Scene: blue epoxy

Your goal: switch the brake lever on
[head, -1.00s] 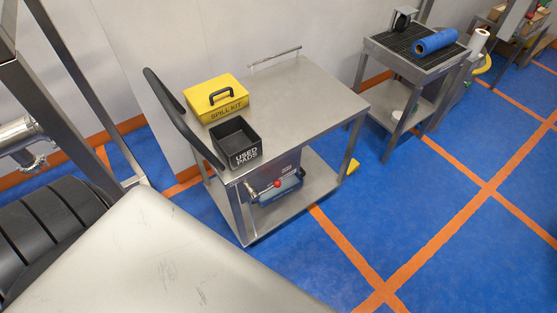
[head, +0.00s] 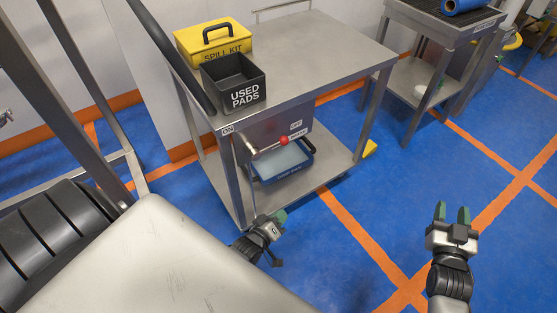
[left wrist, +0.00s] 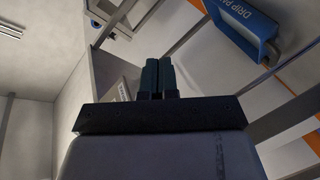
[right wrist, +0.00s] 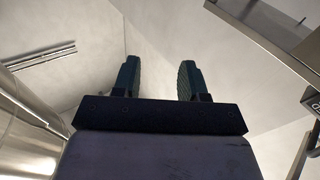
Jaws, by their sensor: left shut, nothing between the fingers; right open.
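The brake lever (head: 267,148) is a metal bar with a red knob on the front of the steel cart, under its top. It points right from its pivot, its knob near the OFF label (head: 296,125). The ON label (head: 228,130) is at the upper left, on the cart's corner. My left gripper (head: 278,216) is shut and empty, below the lever and apart from it; its fingers show together in the left wrist view (left wrist: 157,77). My right gripper (head: 451,212) is open and empty over the floor at right; its spread fingers show in the right wrist view (right wrist: 159,80).
The cart top (head: 325,50) carries a yellow spill kit (head: 205,42) and a black used pads bin (head: 232,85). A blue drip pan (head: 283,165) sits on its lower shelf. A second steel table (head: 440,75) stands right.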

